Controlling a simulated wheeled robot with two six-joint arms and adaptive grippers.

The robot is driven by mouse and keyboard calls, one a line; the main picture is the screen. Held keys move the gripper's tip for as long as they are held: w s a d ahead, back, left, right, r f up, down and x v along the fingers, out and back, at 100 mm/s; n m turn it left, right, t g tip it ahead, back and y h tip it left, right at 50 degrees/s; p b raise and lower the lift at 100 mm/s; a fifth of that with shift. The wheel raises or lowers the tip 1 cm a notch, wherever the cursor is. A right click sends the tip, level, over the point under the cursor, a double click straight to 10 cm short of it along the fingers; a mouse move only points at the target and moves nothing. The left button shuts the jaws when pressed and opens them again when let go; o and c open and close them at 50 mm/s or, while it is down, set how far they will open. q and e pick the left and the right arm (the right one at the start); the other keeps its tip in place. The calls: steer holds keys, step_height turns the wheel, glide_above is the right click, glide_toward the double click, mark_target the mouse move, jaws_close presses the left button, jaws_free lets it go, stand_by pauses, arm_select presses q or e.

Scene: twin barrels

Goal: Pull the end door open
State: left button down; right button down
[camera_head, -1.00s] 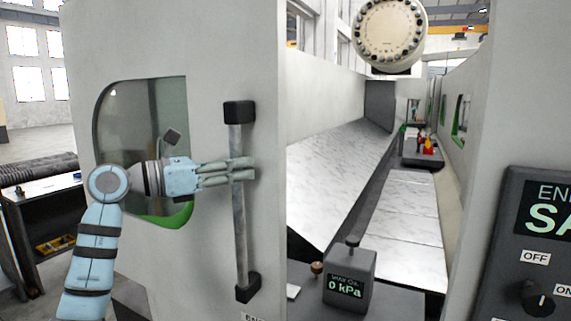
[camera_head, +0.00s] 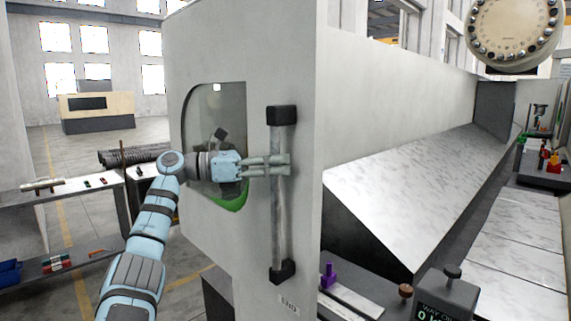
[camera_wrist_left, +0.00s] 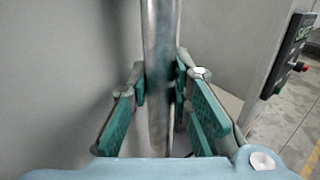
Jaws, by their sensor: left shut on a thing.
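The end door (camera_head: 240,45) is a pale grey panel with a dark rounded window (camera_head: 198,115) and an "END" label low on it. Its handle (camera_head: 278,215) is an upright metal bar between two black mounts. My left gripper (camera_head: 278,165) is shut around the bar, above its middle. In the left wrist view the bar (camera_wrist_left: 160,60) runs upright between the teal finger pads of my left gripper (camera_wrist_left: 162,105). The opening beside the door shows the machine's inside. My right gripper is not in view.
Inside are a sloped pale panel (camera_head: 410,190), a grey gauge box (camera_head: 446,297) and a purple-topped part (camera_head: 328,276). A round turret (camera_head: 515,30) is at upper right. A shelf bench (camera_head: 75,190) stands at left. A control panel (camera_wrist_left: 290,55) shows in the wrist view.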

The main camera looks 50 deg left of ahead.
arm_select(q)
steer(key=c, duration=1.4)
jaws_free()
steer(key=shift+d, duration=0.1)
steer(key=shift+c, duration=0.2)
steer(key=v, duration=1.2)
